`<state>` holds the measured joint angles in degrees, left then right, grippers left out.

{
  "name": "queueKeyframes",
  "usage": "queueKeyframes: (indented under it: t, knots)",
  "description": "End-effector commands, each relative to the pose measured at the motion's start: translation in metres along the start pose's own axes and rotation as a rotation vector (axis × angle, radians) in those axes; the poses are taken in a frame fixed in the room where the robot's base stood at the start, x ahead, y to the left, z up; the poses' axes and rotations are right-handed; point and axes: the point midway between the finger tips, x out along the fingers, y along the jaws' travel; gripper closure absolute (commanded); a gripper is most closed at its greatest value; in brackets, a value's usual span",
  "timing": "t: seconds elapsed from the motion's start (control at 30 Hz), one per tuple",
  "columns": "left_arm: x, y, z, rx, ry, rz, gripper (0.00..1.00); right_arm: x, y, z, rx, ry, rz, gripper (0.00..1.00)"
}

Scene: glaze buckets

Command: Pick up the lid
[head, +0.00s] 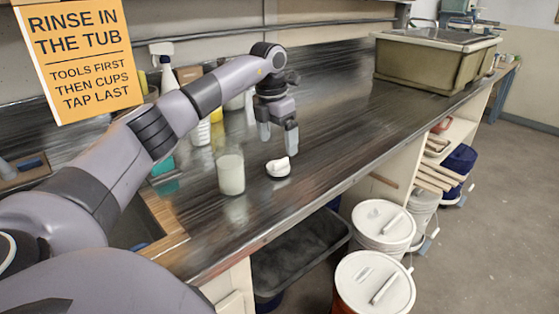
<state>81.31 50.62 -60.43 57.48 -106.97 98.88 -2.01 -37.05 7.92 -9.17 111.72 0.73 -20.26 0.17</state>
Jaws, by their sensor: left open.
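A small white lid-like piece with a raised part on top and a dark lower edge (278,167) lies on the dark counter (330,125). I take it for the lid. A white cup or jar (231,174) stands upright just left of it, apart from it. My left gripper (278,138) points down above and slightly behind the small white piece. Its two fingers are apart, with nothing visible between them. My right gripper does not show.
A spray bottle (168,76) and several small bottles stand behind my left arm. A large tub (433,61) sits at the counter's far right end. Lidded buckets (382,222) (374,284) stand below the front edge. The counter right of my gripper is clear.

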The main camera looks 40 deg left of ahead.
Motion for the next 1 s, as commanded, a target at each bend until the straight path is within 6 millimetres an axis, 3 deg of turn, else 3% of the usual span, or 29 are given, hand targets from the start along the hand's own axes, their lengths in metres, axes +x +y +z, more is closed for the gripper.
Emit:
queueKeyframes:
  t: [0.17,0.63,0.93,0.97,1.0]
  knots:
    - [0.004,0.002,-0.001,-0.004,0.005,0.006,0.05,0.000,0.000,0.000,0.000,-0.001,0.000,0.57]
    - [0.064,0.001,-0.005,-0.003,0.005,0.005,0.05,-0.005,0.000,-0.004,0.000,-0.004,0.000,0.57]
    - [0.070,0.001,-0.005,-0.003,0.002,0.005,0.05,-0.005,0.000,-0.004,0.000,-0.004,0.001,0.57]
    - [0.070,0.001,-0.005,-0.003,0.002,0.005,0.12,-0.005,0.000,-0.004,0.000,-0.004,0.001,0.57]
    - [0.070,0.001,-0.005,-0.003,0.002,0.005,0.25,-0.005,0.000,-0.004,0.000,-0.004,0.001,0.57]
